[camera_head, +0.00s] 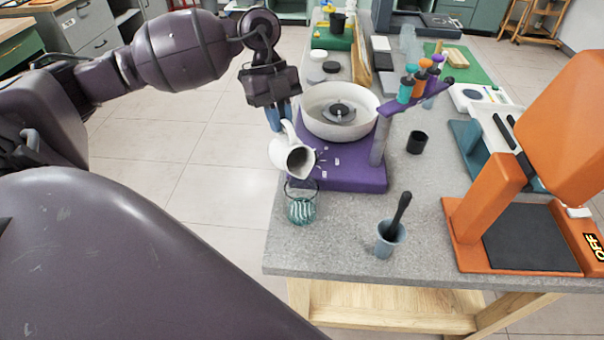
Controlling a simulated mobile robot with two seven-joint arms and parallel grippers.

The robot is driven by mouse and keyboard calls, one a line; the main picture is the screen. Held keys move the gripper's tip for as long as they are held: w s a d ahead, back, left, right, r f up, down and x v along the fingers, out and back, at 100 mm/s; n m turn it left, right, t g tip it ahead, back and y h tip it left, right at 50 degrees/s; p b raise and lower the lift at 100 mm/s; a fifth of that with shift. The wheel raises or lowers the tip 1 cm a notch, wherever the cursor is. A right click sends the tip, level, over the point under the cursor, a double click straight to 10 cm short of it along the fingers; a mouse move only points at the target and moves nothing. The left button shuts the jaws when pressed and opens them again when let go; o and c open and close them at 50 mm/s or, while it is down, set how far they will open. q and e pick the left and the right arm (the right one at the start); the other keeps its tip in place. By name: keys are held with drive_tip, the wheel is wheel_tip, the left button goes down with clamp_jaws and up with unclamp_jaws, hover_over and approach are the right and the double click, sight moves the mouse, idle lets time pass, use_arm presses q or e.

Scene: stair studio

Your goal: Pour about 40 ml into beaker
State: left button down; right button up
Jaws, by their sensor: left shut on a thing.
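My left gripper (279,118) is shut on a white pitcher (281,155), at its handle side. The pitcher is tilted with its dark mouth facing down and toward the front right. It hangs above a clear glass beaker (301,208) that stands upright near the table's left edge. The beaker shows greenish, streaked contents or glass in its lower part; I cannot tell the liquid level. No clear stream shows between pitcher and beaker. My right gripper is out of view.
A purple machine base (352,171) with a white bowl (322,128) stands just behind the beaker. A grey cup with a dark pestle-like tool (386,244) is front right. A black cup (417,142) and an orange machine (497,190) stand on the right. Bare grey tabletop (340,222) lies between.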

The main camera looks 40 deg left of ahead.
use_arm(q)
drive_tip(key=shift+d, duration=0.1)
drive_tip(key=shift+a, duration=0.25)
drive_tip(key=shift+a, duration=0.1)
drive_tip(key=shift+w+a+y, duration=0.2)
drive_tip(key=shift+a+y, duration=0.1)
drive_tip(key=shift+a, duration=0.2)
drive_tip(key=shift+a, duration=0.15)
drive_tip(key=shift+r+t+y, duration=0.2)
drive_tip(key=shift+t+y, duration=0.1)
idle(0.7)
drive_tip(key=shift+r, duration=0.2)
idle(0.6)
